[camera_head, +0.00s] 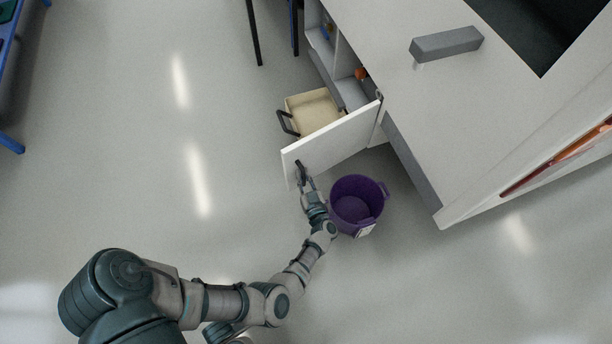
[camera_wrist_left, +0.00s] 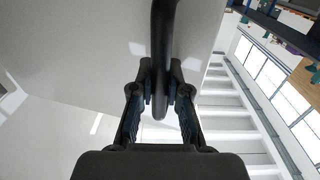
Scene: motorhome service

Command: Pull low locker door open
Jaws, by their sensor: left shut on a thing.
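The low locker door (camera_head: 335,141) is a white panel that stands swung out from the white counter unit, with the locker's inside showing behind it. Its dark handle (camera_head: 299,168) is near the door's free edge. My left gripper (camera_head: 305,183) is at this handle, shut on it. In the left wrist view the black handle bar (camera_wrist_left: 163,60) runs down between the two fingers (camera_wrist_left: 160,103), with the pale door face (camera_wrist_left: 80,50) behind. My right gripper does not show.
A purple bucket (camera_head: 357,205) stands on the floor just right of my left gripper. The counter (camera_head: 450,110) fills the right side. Open floor (camera_head: 130,130) lies to the left.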

